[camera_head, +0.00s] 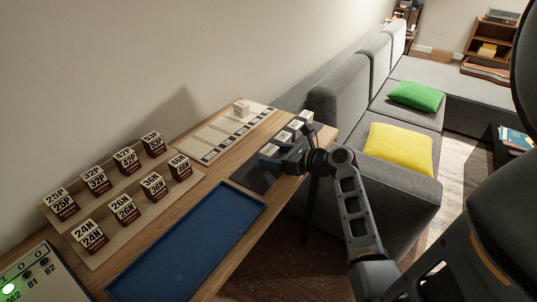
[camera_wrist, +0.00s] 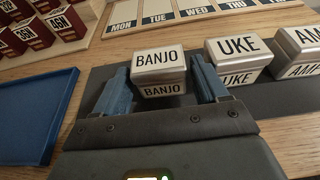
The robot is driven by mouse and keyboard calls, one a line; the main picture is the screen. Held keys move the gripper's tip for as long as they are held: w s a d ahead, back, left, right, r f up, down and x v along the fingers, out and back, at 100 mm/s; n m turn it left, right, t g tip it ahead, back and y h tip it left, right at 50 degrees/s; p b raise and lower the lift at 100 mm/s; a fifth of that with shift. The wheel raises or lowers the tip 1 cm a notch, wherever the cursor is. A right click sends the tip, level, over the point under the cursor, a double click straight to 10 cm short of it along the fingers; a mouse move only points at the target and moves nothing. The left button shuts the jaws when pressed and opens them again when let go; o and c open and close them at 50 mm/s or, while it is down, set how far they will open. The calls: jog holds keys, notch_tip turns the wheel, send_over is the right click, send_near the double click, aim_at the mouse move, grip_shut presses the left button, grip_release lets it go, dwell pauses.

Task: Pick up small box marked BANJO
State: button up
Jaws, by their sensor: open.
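The small white box marked BANJO (camera_wrist: 158,66) stands in the wrist view on a dark grey mat (camera_wrist: 105,75), its label facing my gripper. My gripper (camera_wrist: 160,82) is open, with one blue finger on the left of the box and one on the right. The fingers reach beside the box; whether they touch it I cannot tell. In the head view my gripper (camera_head: 278,155) is at the far right part of the table, by a row of small white boxes.
A box marked UKE (camera_wrist: 238,58) stands close right of my right finger, with another box (camera_wrist: 300,48) beyond. A blue tray (camera_head: 190,245) lies nearer, empty. Red-and-white boxes (camera_head: 95,180) stand in rows at left. A weekday board (camera_head: 220,132) lies behind.

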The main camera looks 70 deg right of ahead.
jog(key=shift+x, duration=1.2)
jog(key=shift+c, duration=0.5)
jog(key=c, duration=0.7)
